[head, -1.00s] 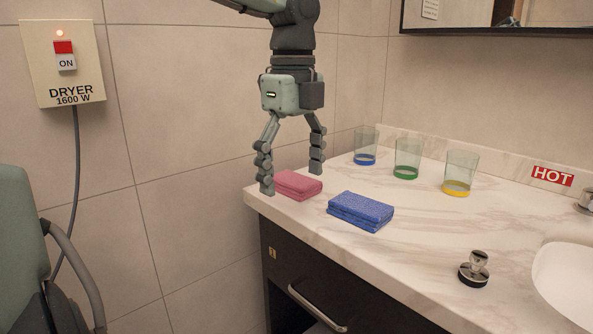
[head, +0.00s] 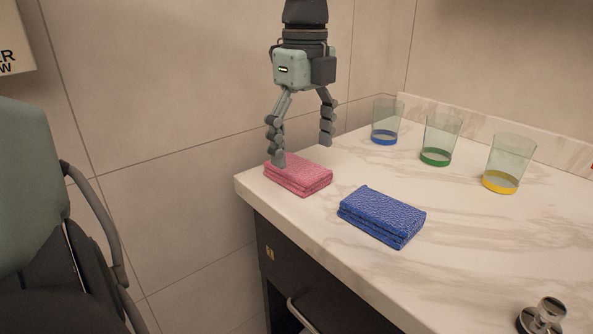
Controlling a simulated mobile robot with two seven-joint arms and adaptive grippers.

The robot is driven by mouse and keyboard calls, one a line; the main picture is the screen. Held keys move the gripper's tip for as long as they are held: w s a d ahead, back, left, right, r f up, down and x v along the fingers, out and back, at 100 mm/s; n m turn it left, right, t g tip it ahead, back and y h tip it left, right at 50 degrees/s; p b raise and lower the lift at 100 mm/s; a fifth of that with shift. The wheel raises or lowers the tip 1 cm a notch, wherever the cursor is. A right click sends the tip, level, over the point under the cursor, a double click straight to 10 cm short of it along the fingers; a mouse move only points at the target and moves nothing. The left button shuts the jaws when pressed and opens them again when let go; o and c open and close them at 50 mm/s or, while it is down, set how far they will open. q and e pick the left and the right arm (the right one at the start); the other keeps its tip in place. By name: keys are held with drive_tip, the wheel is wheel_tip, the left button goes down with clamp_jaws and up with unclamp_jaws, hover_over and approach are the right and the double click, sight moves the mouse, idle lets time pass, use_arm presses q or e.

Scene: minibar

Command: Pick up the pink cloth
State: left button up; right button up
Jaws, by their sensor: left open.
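The pink cloth (head: 300,178) lies folded on the marble counter near its left corner. My left gripper (head: 302,153) points down over the cloth with its fingers spread wide and nothing between them. Its left finger overlaps the cloth's left end in the picture, and its right finger is behind and to the right of the cloth. Whether a fingertip touches the cloth cannot be told. My right gripper is not in view.
A folded blue cloth (head: 381,216) lies just right of the pink one. Glasses with blue (head: 385,122), green (head: 440,138) and yellow (head: 508,165) bases stand along the back. A metal stopper (head: 542,316) is at front right. The counter (head: 310,218) ends at left, beside the tiled wall.

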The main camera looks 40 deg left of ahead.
sight(304, 169)
use_arm(q)
drive_tip(key=f, duration=0.4)
drive_tip(key=shift+w+a+f, duration=0.1)
drive_tip(key=shift+w+f, duration=0.05)
drive_tip(key=shift+w, duration=0.05)
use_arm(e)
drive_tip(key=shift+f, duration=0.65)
use_arm(q)
drive_tip(key=shift+c, duration=0.3)
drive_tip(key=c, duration=1.1)
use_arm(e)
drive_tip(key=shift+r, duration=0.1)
